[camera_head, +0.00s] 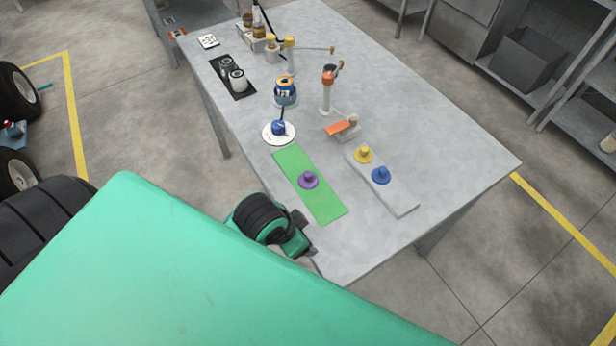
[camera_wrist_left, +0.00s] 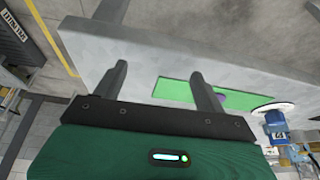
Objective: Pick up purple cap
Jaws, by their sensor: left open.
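The purple cap (camera_head: 308,180) sits upright on the green mat (camera_head: 327,207) near the table's front edge in the head view. In the left wrist view, a bit of the purple cap (camera_wrist_left: 223,98) shows beside the right-hand finger, which partly hides it against the green mat (camera_wrist_left: 172,91). My left gripper (camera_wrist_left: 160,70) is open and empty, its two fingers wide apart. In the head view my left gripper (camera_head: 304,232) is at the table's front edge, nearer me than the cap and apart from it. My right gripper is not in view.
A yellow cap (camera_head: 363,154) and a blue cap (camera_head: 381,175) stand on a grey strip (camera_head: 402,207) to the right. A white disc with a blue part (camera_head: 278,130), an orange-topped stand (camera_head: 326,98) and a black tray (camera_head: 220,68) are farther back. The table's right side is clear.

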